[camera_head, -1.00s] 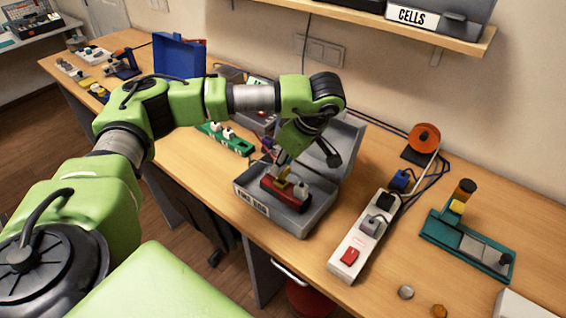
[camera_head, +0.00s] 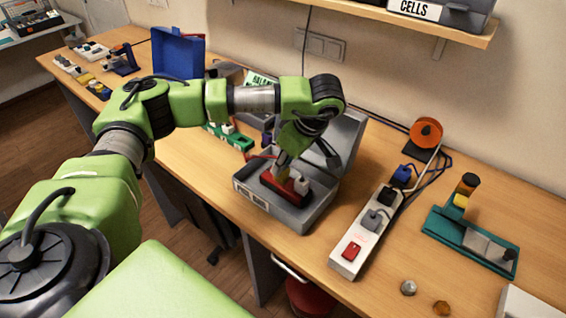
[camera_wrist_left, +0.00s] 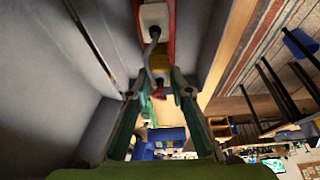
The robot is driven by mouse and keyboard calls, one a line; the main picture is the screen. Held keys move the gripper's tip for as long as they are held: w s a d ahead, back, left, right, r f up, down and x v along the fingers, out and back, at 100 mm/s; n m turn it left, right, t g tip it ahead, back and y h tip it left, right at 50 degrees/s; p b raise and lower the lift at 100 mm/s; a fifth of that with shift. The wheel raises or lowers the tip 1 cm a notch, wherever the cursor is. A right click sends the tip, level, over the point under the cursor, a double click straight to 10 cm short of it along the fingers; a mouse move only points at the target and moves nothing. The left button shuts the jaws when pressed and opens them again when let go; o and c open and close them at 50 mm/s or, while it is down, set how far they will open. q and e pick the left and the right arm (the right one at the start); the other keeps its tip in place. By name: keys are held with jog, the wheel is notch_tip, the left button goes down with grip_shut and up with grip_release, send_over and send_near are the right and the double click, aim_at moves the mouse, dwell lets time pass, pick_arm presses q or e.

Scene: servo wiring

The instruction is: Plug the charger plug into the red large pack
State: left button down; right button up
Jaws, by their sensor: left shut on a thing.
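The red large pack (camera_head: 278,187) lies in an open grey case (camera_head: 305,215) on the bench; part of it also shows at the top of the left wrist view (camera_wrist_left: 170,30). My left gripper (camera_head: 284,164) points down over the pack, shut on a yellow block that I take for the charger plug (camera_wrist_left: 157,68). The plug is at the pack's upper side; whether it is seated cannot be told. A white connector (camera_head: 302,186) with a grey cord (camera_wrist_left: 153,45) is beside it on the pack. My right gripper is not in view.
The case's raised lid (camera_head: 345,140) stands behind my left gripper. A white power strip (camera_head: 348,250) with cords lies to the right, then a teal fixture (camera_head: 470,240). A green strip (camera_head: 238,140) and blue box (camera_head: 178,55) are left. Bench front right holds small round pieces.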

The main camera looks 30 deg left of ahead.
pick_arm(q)
jog(key=shift+f, duration=0.3)
jog(key=c, duration=1.7)
grip_release()
jog(key=shift+r, duration=0.1)
jog(key=v, duration=1.2)
